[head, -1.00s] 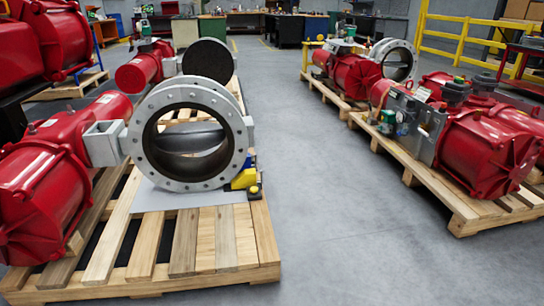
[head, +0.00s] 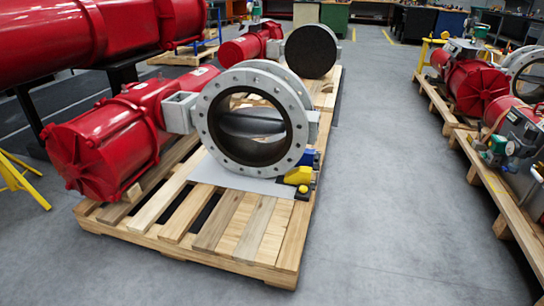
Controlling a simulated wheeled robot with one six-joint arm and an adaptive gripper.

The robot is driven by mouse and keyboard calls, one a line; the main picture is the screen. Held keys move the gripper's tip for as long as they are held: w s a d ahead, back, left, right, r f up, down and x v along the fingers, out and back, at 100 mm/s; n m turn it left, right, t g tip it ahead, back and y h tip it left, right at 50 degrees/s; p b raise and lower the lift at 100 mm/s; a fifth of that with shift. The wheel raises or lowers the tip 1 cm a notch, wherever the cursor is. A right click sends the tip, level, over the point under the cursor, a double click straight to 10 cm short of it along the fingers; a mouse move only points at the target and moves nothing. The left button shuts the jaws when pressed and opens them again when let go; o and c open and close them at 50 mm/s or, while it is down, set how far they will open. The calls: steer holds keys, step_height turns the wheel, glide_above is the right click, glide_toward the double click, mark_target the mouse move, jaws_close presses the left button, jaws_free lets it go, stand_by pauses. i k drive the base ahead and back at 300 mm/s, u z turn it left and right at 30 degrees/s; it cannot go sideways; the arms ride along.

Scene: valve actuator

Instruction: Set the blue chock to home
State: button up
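A small blue block, which looks like the blue chock (head: 308,157), sits on the near pallet at the lower right of the grey flanged valve ring (head: 206,132). A yellow block (head: 298,175) is just in front of it and partly hides it. A small yellow knob on a dark base (head: 303,193) is in front of that. The valve ring stands upright on a pale sheet (head: 225,176) on the wooden pallet (head: 217,233). I cannot make out any mark for home. My gripper is not in view.
A red actuator (head: 105,145) is joined to the valve's left side. A yellow stand (head: 22,178) is at the left edge. Another pallet (head: 497,192) with red actuators is at the right. Bare grey floor (head: 385,180) lies between the pallets and in front.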

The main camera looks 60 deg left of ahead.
mark_target(307, 159)
steer(key=u, duration=0.95)
steer(key=i, duration=0.85)
steer(key=u, duration=0.85)
steer(key=i, duration=0.3)
steer(key=z, duration=0.65)
steer(key=i, duration=2.3)
steer(key=u, duration=0.35)
